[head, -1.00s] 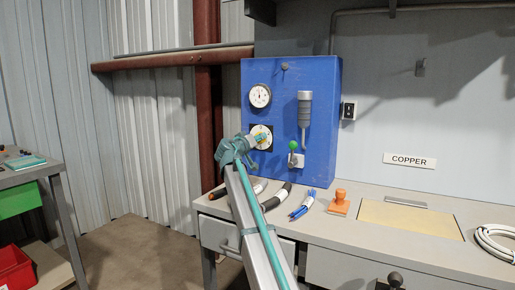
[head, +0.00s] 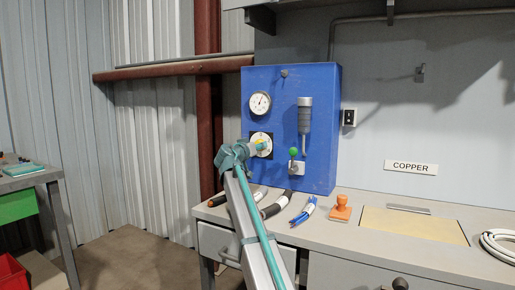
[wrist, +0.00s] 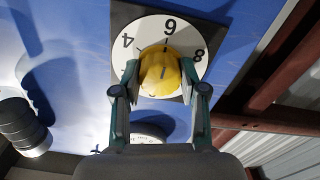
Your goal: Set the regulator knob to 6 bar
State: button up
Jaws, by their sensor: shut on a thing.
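The yellow regulator knob (wrist: 160,73) sits on a white dial plate (wrist: 127,41) printed with 4, 6 and 8. In the wrist view a short dark line on the knob's face points up, roughly toward the 6. My gripper (wrist: 160,90) is shut on the knob, one finger on each side. In the head view my gripper (head: 250,150) meets the knob (head: 261,145) on the blue panel and hides part of the dial. The round pressure gauge (head: 260,103) is above it; its needle leans up and right, but its figures are too small to read.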

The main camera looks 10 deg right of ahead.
jog(key=o, duration=1.1)
jog(key=shift+o, duration=0.2)
jog(key=v, duration=1.2)
